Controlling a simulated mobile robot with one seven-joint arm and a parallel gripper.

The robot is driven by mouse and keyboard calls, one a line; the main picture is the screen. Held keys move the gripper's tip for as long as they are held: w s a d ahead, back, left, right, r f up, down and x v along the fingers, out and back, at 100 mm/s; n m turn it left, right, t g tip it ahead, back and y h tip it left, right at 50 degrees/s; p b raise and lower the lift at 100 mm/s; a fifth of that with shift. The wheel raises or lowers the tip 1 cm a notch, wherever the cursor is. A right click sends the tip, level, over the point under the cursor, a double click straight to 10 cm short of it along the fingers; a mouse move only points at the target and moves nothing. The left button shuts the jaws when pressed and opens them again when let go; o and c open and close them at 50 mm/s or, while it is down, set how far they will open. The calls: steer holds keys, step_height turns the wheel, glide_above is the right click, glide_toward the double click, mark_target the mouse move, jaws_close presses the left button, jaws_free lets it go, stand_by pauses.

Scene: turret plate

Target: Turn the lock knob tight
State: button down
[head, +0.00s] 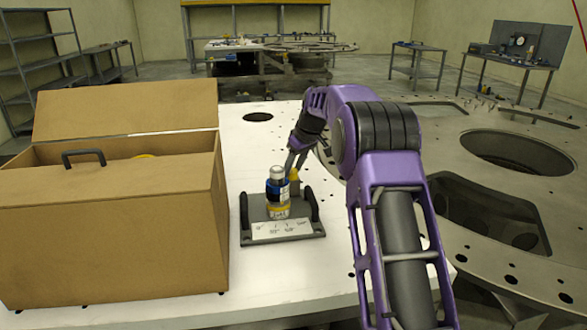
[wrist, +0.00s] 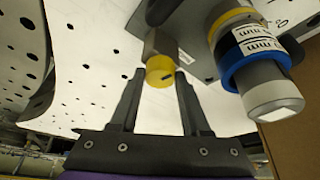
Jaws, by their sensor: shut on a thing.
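The lock knob (wrist: 160,69) is a small yellow cap on a grey-brown stem in the wrist view. It also shows as a yellow spot in the head view (head: 294,175), just right of an upright cylinder. My gripper (wrist: 159,78) has one finger on each side of the knob and is shut on it; the contact faces are hard to see. In the head view my gripper (head: 292,162) reaches down behind the cylinder. The cylinder (head: 278,188) has a silver top, a blue ring and a yellow lower band. It stands on a dark grey base plate (head: 262,214).
The base plate has two dark upright handles and a white label (head: 282,229). A brown box (head: 110,235) with a raised lid stands close on the left of the white table (head: 285,285). A large grey plate with holes (head: 480,235) lies on the right.

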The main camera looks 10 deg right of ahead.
steer(key=m+h, duration=0.1)
steer(key=m, duration=0.2)
steer(key=shift+a+r+m+t+p, duration=0.1)
steer(key=shift+a+m+t+p, duration=0.05)
steer(key=shift+m+t+p, duration=0.2)
steer(key=m+h, duration=0.2)
steer(key=m, duration=0.2)
steer(key=shift+a+m, duration=0.15)
steer(key=shift+m, duration=0.1)
steer(key=m+h, duration=0.1)
steer(key=m, duration=0.3)
steer(key=shift+h, duration=0.3)
steer(key=shift+a+m+g+h, duration=0.1)
steer(key=shift+m+g+h, duration=0.4)
steer(key=shift+m, duration=1.2)
steer(key=shift+c, duration=1.8)
jaws_free()
steer(key=v, duration=1.7)
